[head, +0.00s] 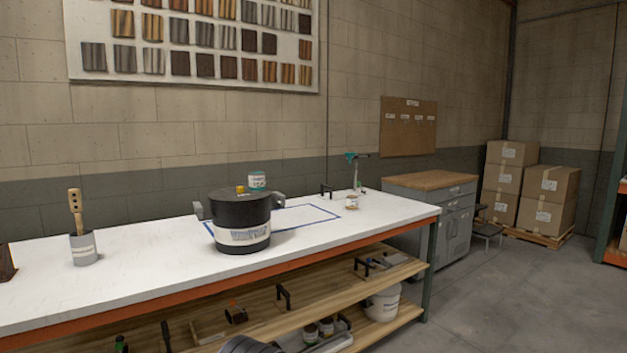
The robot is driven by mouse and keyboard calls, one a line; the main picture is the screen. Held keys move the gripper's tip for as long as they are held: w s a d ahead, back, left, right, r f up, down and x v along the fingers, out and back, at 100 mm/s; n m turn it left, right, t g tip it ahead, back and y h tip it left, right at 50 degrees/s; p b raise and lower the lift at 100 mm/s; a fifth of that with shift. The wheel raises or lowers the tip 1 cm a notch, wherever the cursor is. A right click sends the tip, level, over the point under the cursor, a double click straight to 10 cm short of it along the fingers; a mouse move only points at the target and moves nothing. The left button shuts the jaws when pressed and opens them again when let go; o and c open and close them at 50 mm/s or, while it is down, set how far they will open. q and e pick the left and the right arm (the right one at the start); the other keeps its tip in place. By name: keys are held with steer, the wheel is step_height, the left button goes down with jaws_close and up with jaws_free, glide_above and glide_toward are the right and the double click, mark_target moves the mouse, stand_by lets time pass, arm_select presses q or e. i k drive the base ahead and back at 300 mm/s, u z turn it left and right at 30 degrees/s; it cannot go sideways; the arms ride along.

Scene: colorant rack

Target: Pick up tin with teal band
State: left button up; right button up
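A small white tin with a teal band (257,181) stands on the white worktable (150,262), behind a large black lidded pot (240,215). Only its upper part shows; the pot hides the rest. Neither of my grippers can be made out in the head view. A dark grey rounded shape shows at the bottom edge, and I cannot tell what it is.
A grey cup with a wooden-handled tool (83,248) stands left of the pot. A small jar (352,202) and a teal-topped stand (351,158) are at the right. The lower shelf (260,325) holds tins, tools and a white bucket (383,304). The table's front-left is clear.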

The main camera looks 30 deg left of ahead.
mark_target(257, 179)
steer(key=z, duration=0.15)
steer(key=i, duration=2)
steer(key=u, duration=1.35)
steer(key=i, duration=0.75)
steer(key=u, duration=0.8)
